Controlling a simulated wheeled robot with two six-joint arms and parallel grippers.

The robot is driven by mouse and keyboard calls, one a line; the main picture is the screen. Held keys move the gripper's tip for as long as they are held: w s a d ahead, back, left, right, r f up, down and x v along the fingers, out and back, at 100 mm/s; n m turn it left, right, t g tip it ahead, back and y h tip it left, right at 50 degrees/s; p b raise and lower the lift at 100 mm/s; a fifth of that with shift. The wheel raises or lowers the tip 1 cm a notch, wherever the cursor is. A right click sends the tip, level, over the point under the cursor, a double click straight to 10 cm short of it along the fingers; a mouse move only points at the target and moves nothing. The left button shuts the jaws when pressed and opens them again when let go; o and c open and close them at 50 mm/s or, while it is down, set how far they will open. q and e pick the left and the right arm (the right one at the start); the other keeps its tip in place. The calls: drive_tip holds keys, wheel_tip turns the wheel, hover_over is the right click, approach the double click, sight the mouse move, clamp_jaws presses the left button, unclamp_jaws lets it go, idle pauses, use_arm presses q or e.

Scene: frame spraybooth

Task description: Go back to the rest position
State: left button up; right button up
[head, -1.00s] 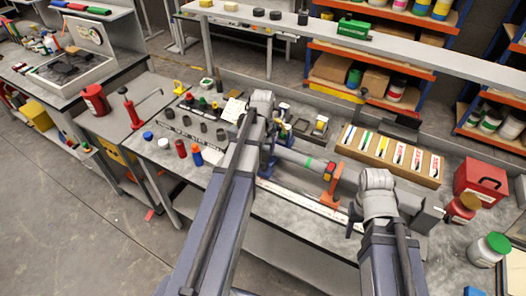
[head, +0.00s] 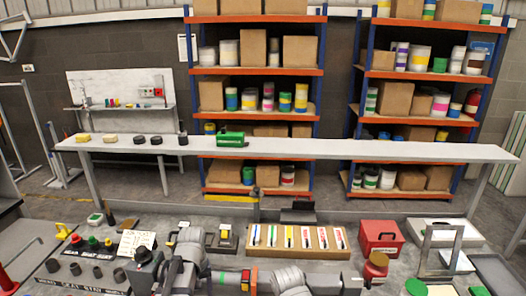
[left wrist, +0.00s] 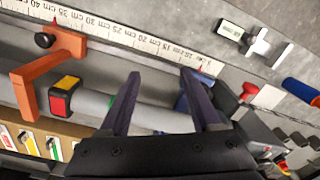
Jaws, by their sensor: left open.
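My left gripper (left wrist: 158,85) is open, with its two dark fingers apart in the left wrist view. A grey tube (left wrist: 170,118) with a green band lies across the view, beyond the fingers. I cannot tell whether the fingers touch it. A red and yellow block (left wrist: 64,97) sits around the tube, beside an orange bracket (left wrist: 32,92). The tube (head: 222,277) also shows low in the head view, between grey links of my arms. These links hide part of the bench, and neither gripper's fingers can be made out there. My right gripper is not in view.
A ruler strip (left wrist: 130,38) lies beside the tube.

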use_arm(q)
drive_tip(key=s+d+f+m+b, duration=0.2)
drive_tip(key=s+d+m, duration=0.6)
drive_tip(key=s+d, duration=0.4)
drive_tip(key=d+f, duration=0.1)
drive_tip(key=d, duration=0.2)
drive_tip(key=shift+s+d+y+b, duration=0.15)
drive_tip(key=shift+d+y+b, duration=0.15)
drive_tip(key=shift+d+y, duration=0.1)
drive_tip(key=shift+f, duration=0.1)
idle(1.9)
